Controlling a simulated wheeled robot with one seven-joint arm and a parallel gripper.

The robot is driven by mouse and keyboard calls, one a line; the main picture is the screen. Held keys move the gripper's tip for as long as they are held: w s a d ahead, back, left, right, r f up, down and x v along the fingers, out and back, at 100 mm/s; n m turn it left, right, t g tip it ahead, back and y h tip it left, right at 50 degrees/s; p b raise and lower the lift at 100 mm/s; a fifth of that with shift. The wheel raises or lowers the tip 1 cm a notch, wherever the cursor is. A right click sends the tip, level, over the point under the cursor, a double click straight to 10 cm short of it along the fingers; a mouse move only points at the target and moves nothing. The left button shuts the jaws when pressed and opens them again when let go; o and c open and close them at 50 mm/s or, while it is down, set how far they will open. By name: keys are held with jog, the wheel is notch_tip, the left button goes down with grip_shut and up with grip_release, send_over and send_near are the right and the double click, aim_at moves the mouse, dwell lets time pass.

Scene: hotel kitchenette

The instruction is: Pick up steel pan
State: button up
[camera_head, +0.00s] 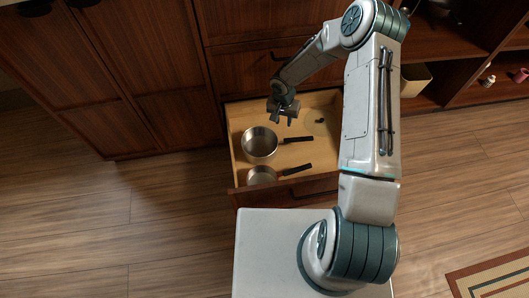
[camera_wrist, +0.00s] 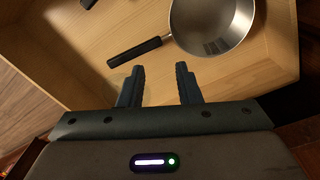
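Two steel pans with black handles lie in the open wooden drawer in the head view. The larger pan (camera_head: 259,144) is farther from my base, and the smaller pan (camera_head: 262,176) is near the drawer front. Both handles point right there. My gripper (camera_head: 283,121) is above the drawer, just beyond the larger pan. In the wrist view, my gripper (camera_wrist: 159,82) is open and empty, its fingers apart. A steel pan (camera_wrist: 212,28), apparently the larger one, lies ahead, with its handle (camera_wrist: 135,52) just beyond the fingertips. Part of another dark handle (camera_wrist: 88,3) shows at the top edge.
The drawer (camera_head: 240,180) has raised wooden walls around the pans. A small dark item (camera_head: 320,120) lies in its far right part. Closed cabinets (camera_head: 150,60) stand to the left, and open shelves with a bin (camera_head: 414,80) to the right. Floor at left is clear.

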jog(key=b, duration=0.1)
send_near(276, 140)
jog(key=s+r, duration=0.3)
jog(key=shift+m+y, duration=0.3)
jog(key=f, duration=0.2)
jog(key=f+b, duration=0.1)
jog(key=f, duration=0.2)
jog(key=f+b, duration=0.1)
jog(key=f, duration=0.2)
jog(key=shift+d, duration=0.25)
jog(key=shift+s+f+b, duration=0.15)
jog(key=shift+f+b, duration=1.2)
jog(key=shift+f, duration=1.45)
grip_shut()
jog(key=shift+d, duration=0.15)
